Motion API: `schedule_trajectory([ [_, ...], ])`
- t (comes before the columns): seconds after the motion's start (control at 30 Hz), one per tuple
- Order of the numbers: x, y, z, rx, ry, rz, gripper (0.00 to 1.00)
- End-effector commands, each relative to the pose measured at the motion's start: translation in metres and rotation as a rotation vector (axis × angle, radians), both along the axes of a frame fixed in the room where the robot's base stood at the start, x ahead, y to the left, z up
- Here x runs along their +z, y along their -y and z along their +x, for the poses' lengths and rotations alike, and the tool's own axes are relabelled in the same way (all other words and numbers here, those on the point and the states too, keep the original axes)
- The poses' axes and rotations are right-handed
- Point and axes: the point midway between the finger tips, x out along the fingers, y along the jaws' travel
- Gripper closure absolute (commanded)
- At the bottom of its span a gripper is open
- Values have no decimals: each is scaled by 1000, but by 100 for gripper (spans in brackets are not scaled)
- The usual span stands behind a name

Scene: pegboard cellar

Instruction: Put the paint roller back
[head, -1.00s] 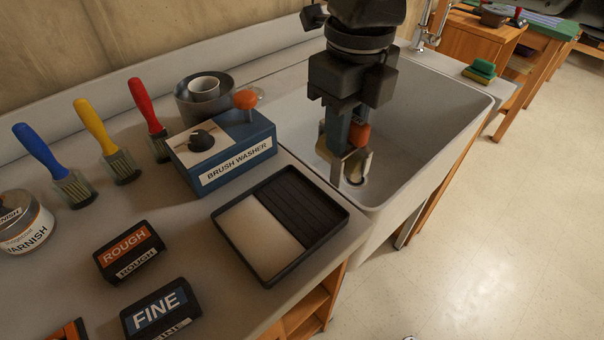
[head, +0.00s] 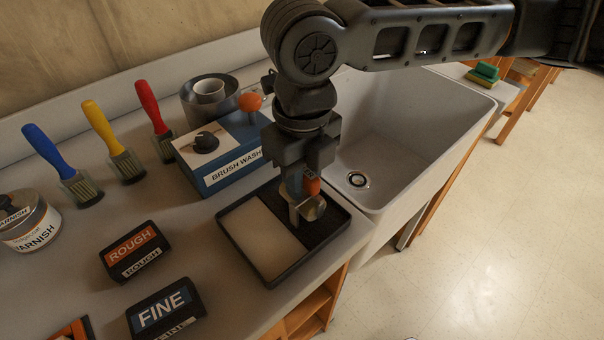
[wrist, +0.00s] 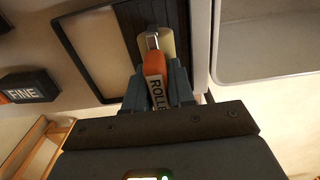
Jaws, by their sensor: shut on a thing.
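The paint roller is held in my gripper (head: 302,190), which is shut on its orange handle (wrist: 154,62). In the wrist view the handle bears a label reading "ROLLE", and the pale roller head (wrist: 164,42) shows beyond the fingers. In the head view the roller head (head: 315,208) hangs low over the dark ribbed half of the black paint tray (head: 233,243). The tray's other half is pale. I cannot tell whether the roller touches the tray.
The blue brush washer (head: 222,172) stands right behind the tray. Sanding blocks marked rough (head: 134,250) and fine (head: 166,309) lie to the left. The sink (head: 410,130) is to the right. Several brushes and a varnish tin (head: 30,222) stand far left.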

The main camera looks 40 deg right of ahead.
Motion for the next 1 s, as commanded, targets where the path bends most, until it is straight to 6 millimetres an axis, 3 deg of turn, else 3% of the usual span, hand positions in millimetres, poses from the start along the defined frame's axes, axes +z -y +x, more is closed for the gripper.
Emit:
schedule_trajectory([
  [0.17, -3, 0, 0, 0, 0, 0, 100],
  [0.2, -3, 0, 0, 0, 0, 0, 74],
  [0.43, -2, 0, 0, 0, 0, 0, 52],
  [0.8, 5, 0, 0, 0, 1, 0, 51],
  [1.0, 37, 0, 0, 1, 4, -1, 51],
])
